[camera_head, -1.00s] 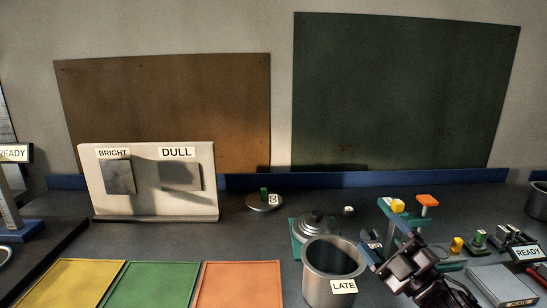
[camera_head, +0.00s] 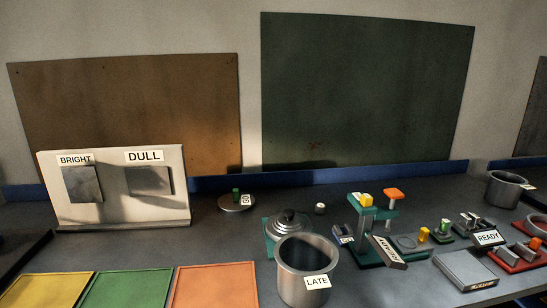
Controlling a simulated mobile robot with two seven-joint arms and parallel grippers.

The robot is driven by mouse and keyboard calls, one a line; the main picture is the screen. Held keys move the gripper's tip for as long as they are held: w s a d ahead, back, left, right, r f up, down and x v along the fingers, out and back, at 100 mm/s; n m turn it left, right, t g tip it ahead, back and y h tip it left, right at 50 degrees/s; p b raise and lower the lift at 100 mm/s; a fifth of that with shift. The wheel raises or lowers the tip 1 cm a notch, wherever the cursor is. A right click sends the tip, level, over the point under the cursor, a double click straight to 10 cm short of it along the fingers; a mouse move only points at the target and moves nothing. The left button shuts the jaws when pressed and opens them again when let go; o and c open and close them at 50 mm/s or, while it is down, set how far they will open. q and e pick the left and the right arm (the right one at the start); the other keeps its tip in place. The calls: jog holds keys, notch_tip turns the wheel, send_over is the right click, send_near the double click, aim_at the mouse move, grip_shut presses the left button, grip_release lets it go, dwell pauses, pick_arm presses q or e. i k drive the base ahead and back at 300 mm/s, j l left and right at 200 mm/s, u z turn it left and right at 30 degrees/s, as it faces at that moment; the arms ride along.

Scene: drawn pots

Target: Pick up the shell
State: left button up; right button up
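No thing is labelled as a shell. A grey metal cup-shaped pot (camera_head: 290,285) with a LATE label (camera_head: 317,282) stands open and upright at the front middle of the bench in the head view. A second similar metal pot (camera_head: 503,190) stands at the far right. I cannot tell from the view which is the shell. A stepped round metal piece (camera_head: 288,222) sits on a teal base (camera_head: 268,236) just behind the LATE pot. Neither of my grippers shows now.
Yellow (camera_head: 45,290), green (camera_head: 128,290) and orange (camera_head: 213,287) trays lie front left. A panel marked BRIGHT and DULL (camera_head: 115,208) stands behind them. A teal stand (camera_head: 372,214), a grey block (camera_head: 465,270) and small fixtures crowd the right. The bench's back middle is mostly clear.

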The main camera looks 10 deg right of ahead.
aim_at(504, 189)
jog(key=z, duration=1.65)
